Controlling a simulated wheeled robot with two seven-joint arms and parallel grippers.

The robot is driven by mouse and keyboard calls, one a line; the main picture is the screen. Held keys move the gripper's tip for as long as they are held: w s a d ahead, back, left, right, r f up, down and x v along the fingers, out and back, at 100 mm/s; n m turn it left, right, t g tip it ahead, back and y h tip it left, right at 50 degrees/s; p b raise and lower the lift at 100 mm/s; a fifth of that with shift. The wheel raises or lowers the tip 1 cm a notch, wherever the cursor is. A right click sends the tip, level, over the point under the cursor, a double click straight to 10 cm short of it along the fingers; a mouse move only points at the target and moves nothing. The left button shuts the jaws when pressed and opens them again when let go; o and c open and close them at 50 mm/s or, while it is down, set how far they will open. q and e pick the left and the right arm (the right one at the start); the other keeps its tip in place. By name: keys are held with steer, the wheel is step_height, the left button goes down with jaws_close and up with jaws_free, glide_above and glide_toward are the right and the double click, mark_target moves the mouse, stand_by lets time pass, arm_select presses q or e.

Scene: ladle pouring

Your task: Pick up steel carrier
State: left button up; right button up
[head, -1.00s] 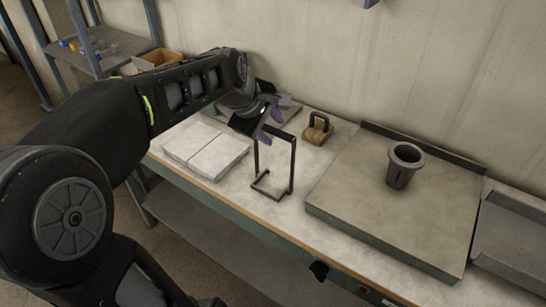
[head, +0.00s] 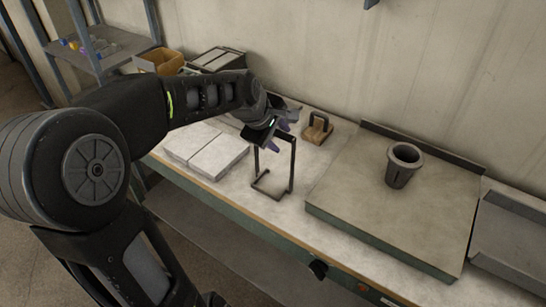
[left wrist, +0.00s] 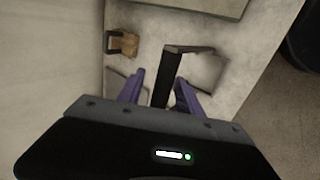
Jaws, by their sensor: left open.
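The steel carrier (head: 292,168) is a dark, thin rectangular frame standing upright on the workbench, with a flat foot at its base. In the left wrist view the carrier (left wrist: 168,75) shows as a dark bar between my two purple fingers. My left gripper (head: 284,120) is open, at the top of the carrier in the head view, and partly hides the top bar. The left wrist view shows the open fingers (left wrist: 160,78) on either side of the bar, with no clear contact. My right gripper is in neither view.
A wooden block with a dark handle (head: 317,131) stands behind the carrier. A grey cup-like vessel (head: 402,168) stands on a raised plate (head: 350,195) to the right. Pale flat slabs (head: 205,147) lie left. The bench front near the carrier is clear.

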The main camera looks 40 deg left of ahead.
arm_select(q)
steer(key=shift+c, duration=0.3)
jaws_close()
stand_by(1.0)
